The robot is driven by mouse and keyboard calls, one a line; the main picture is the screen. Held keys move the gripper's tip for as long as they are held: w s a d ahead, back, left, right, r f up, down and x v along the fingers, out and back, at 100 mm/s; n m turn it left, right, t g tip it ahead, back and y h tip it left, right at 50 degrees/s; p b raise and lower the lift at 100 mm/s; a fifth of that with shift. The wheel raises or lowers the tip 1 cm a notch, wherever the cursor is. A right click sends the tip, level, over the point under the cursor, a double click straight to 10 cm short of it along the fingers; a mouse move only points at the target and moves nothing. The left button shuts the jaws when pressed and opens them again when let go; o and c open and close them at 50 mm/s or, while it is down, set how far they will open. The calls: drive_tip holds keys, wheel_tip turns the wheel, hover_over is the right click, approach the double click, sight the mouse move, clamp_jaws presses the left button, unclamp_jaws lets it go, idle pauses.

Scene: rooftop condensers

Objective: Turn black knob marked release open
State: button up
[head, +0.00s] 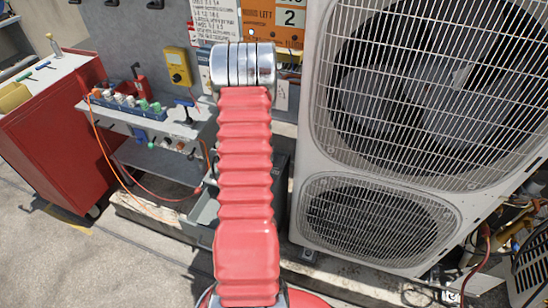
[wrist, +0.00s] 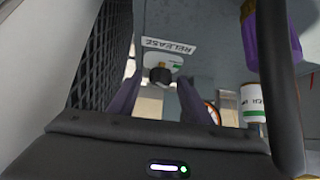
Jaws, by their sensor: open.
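The black knob (wrist: 160,76) shows in the wrist view, small, with a brass-coloured part behind it. It sits on a grey panel, by a white label (wrist: 168,46) that reads RELEASE, upside down in this view. My gripper (wrist: 160,84) is open, with one dark finger on each side of the knob in the picture. I see no contact, and cannot tell how far the fingertips are from the knob. In the head view my red ribbed arm hides the gripper, and I cannot pick out the knob there.
In the wrist view, a purple item (wrist: 268,42) and a white labelled container (wrist: 252,103) are at the right, and a dark mesh (wrist: 88,52) at the left. The head view shows a condenser (head: 310,130), a red cabinet (head: 50,135) and a shelf (head: 130,112) of small items.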

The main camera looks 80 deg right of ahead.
drive_tip(key=v, duration=1.3)
drive_tip(key=shift+a+r, duration=0.25)
idle(0.4)
drive_tip(key=w+a+r+n+h, duration=0.1)
drive_tip(key=w+a+r+n, duration=0.2)
drive_tip(key=w+a+r, duration=0.55)
drive_tip(key=w+a+r+n, duration=0.2)
drive_tip(key=w+a+r, duration=0.25)
drive_tip(key=r, duration=0.65)
drive_tip(key=a+r+n+t+y, duration=0.2)
drive_tip(key=a+n+y, duration=0.1)
drive_tip(key=a, duration=1)
drive_tip(key=w+a+r+n+t+y, duration=0.1)
drive_tip(key=a+n, duration=0.5)
drive_tip(key=a, duration=0.7)
drive_tip(key=w+a+r+n+t+y, duration=0.1)
drive_tip(key=a+r+n+t+y, duration=0.2)
drive_tip(key=a, duration=1)
drive_tip(key=n+y, duration=0.1)
drive_tip(key=y, duration=0.2)
drive_tip(key=shift+a+r, duration=0.15)
drive_tip(key=shift+r, duration=0.15)
